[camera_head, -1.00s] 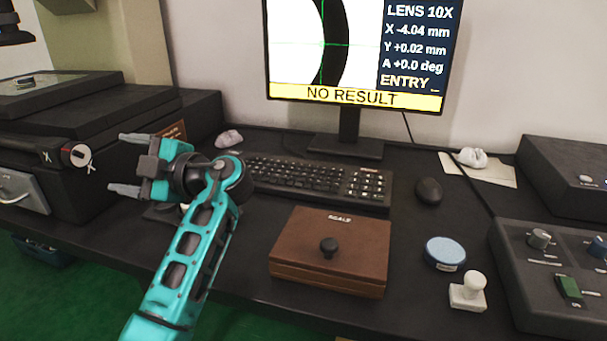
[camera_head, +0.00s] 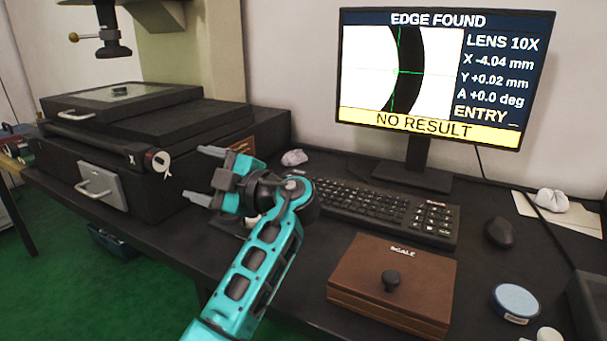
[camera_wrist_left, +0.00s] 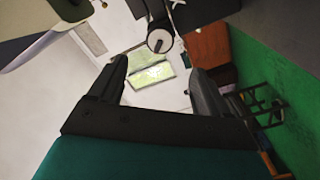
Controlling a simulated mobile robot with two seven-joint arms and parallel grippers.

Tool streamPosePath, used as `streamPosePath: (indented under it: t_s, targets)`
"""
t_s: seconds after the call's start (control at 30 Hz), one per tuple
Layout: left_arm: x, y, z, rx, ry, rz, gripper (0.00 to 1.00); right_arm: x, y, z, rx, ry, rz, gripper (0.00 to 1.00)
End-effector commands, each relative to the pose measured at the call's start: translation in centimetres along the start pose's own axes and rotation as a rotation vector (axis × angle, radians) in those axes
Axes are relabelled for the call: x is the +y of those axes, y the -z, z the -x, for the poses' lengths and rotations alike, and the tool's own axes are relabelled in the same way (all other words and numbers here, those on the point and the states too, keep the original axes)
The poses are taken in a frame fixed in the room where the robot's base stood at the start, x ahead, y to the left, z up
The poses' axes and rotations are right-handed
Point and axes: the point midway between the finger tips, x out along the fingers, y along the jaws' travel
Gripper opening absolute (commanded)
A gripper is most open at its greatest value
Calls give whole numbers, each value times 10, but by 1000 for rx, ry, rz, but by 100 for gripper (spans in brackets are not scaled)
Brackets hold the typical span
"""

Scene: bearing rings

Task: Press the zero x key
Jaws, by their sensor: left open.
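My left gripper (camera_head: 203,175) is open and empty, its fingers pointing left toward the round knob (camera_head: 158,161) on the stage marked X. A gap shows between the fingers and that knob. In the left wrist view the open fingers (camera_wrist_left: 160,85) frame a bright window, with a round knob (camera_wrist_left: 159,41) beyond them. The monitor (camera_head: 440,75) reads EDGE FOUND, X -4.04 mm, Y +0.02 mm and NO RESULT. A black keyboard (camera_head: 375,205) lies right of the gripper. A dark low object behind the gripper is mostly hidden. I cannot make out a zero x label on any key.
A brown box (camera_head: 370,285) marked SCALE, a mouse (camera_head: 499,233) and a blue round tin (camera_head: 516,303) stand on the dark table. The measuring machine (camera_head: 150,130) fills the left side.

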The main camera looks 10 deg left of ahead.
Motion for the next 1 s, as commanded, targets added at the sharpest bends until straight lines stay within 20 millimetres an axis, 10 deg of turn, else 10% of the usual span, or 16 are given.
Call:
streamPosePath:
  t_s: [0.47, 1.0]
  targets:
    - [0, 0, 0, 0, 0, 0, 78, -1, -5, 2, -10, 1, -3, 43]
    - [0, 0, 0, 0, 0, 0, 26, -1, -5, 2, -11, 1, -3, 43]
